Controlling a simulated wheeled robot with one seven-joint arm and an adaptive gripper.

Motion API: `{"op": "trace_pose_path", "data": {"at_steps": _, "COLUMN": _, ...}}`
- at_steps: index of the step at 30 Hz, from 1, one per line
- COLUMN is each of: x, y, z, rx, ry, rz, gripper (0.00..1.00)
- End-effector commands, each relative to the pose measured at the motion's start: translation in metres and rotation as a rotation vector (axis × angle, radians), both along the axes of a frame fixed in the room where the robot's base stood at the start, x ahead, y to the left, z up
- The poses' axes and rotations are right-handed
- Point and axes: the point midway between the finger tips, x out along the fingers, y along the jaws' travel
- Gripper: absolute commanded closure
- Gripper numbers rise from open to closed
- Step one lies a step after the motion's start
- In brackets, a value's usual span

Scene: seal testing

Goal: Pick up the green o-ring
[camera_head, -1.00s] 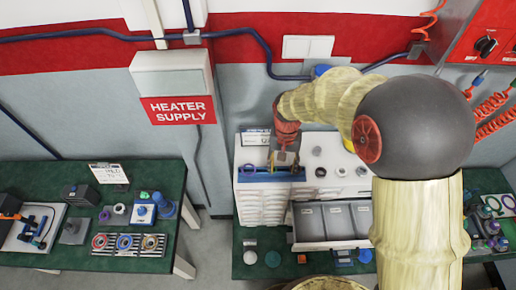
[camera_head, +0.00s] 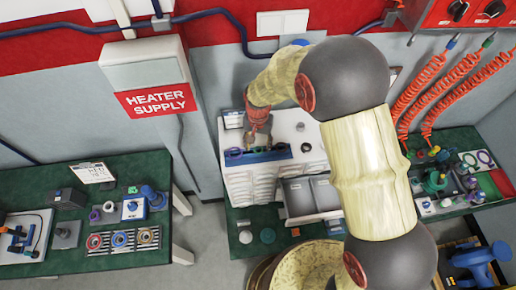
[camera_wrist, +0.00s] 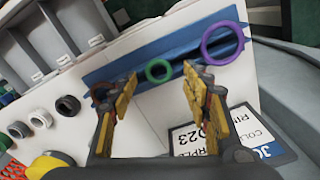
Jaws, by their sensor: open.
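The green o-ring (camera_wrist: 158,70) lies on a blue strip (camera_wrist: 190,51) on top of a white drawer cabinet in the wrist view. A larger purple ring (camera_wrist: 222,43) lies beside it on the same strip, to the right. My gripper (camera_wrist: 160,82) is open and empty; its yellow-padded fingers stand on either side of the green o-ring in the picture, with the ring beyond the tips. I cannot tell the exact height gap. In the head view my gripper (camera_head: 258,140) is over the cabinet's blue strip (camera_head: 277,154), and the green o-ring cannot be made out there.
A printed card (camera_wrist: 228,132) stands close to the right finger. Several round parts, one yellow (camera_wrist: 50,162), stand on the cabinet's left part in the wrist view. A green table (camera_head: 135,255) is at left.

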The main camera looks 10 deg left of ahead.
Motion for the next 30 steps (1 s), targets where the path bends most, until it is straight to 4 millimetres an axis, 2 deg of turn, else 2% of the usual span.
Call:
{"op": "trace_pose_path", "data": {"at_steps": 3, "x": 0.0001, "y": -0.0002, "z": -0.0062, "rx": 0.0, "ry": 0.0, "rz": 0.0, "gripper": 0.52}}
{"op": "trace_pose_path", "data": {"at_steps": 21, "x": 0.0001, "y": -0.0002, "z": -0.0102, "rx": 0.0, "ry": 0.0, "rz": 0.0, "gripper": 0.52}}
{"op": "trace_pose_path", "data": {"at_steps": 30, "x": -0.0001, "y": -0.0002, "z": -0.0097, "rx": 0.0, "ry": 0.0, "rz": 0.0, "gripper": 0.69}}
